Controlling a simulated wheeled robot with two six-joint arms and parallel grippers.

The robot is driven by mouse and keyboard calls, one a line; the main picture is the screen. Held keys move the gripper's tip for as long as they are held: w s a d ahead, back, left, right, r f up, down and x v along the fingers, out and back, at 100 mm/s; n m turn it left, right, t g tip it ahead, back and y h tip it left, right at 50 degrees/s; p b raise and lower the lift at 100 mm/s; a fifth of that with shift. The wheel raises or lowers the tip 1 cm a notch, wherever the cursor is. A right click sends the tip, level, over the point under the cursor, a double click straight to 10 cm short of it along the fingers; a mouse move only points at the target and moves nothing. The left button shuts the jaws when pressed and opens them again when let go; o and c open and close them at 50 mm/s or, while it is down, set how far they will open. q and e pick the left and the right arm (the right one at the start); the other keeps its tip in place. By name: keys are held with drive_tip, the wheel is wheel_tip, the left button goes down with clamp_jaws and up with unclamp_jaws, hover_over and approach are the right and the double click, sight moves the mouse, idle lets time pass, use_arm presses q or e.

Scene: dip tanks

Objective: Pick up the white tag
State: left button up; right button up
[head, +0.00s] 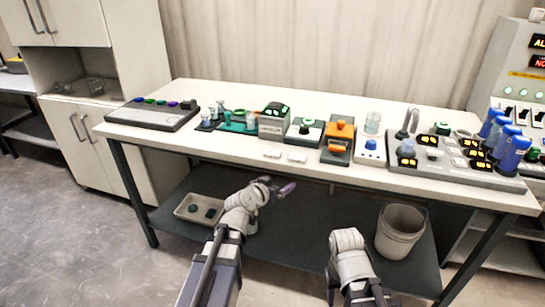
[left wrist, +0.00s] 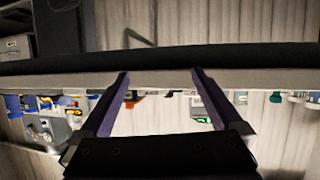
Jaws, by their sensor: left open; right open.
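Two small flat white pieces lie near the front edge of the table, a left one (head: 272,154) and a right one (head: 297,157). They look like tags, but any writing is too small to read. My left gripper (head: 287,189) is in front of the table and below the tabletop edge, apart from both pieces. In the left wrist view its two purple fingers (left wrist: 160,88) are spread with nothing between them. My right arm shows low in the head view, but its jaws do not show.
The table (head: 225,146) holds a button panel (head: 155,113), a grey box (head: 273,120), an orange device (head: 340,138) and a large console (head: 465,165) with blue bottles. A shelf below carries a tray (head: 187,208) and a bucket (head: 401,230). The front strip around the white pieces is clear.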

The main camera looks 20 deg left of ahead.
sight(272, 153)
use_arm(q)
drive_tip(key=w+a+r+n+t+y, duration=0.2)
drive_tip(key=a+r+t, duration=0.1)
drive_tip(key=a+r, duration=0.25)
drive_tip(key=shift+w+d+f+b, duration=0.1)
drive_tip(key=shift+w+f+b, duration=0.15)
drive_tip(key=shift+w, duration=1.1)
drive_tip(key=shift+w+d+f+b, duration=0.15)
drive_tip(key=shift+w+f, duration=0.15)
drive_tip(key=shift+w, duration=1)
drive_tip(key=shift+w+d+f+b, duration=0.15)
drive_tip(key=shift+w+f, duration=0.15)
drive_tip(key=shift+w, duration=1.05)
drive_tip(key=shift+c, duration=0.4)
drive_tip(key=shift+a, duration=0.1)
drive_tip(key=c, duration=1.2)
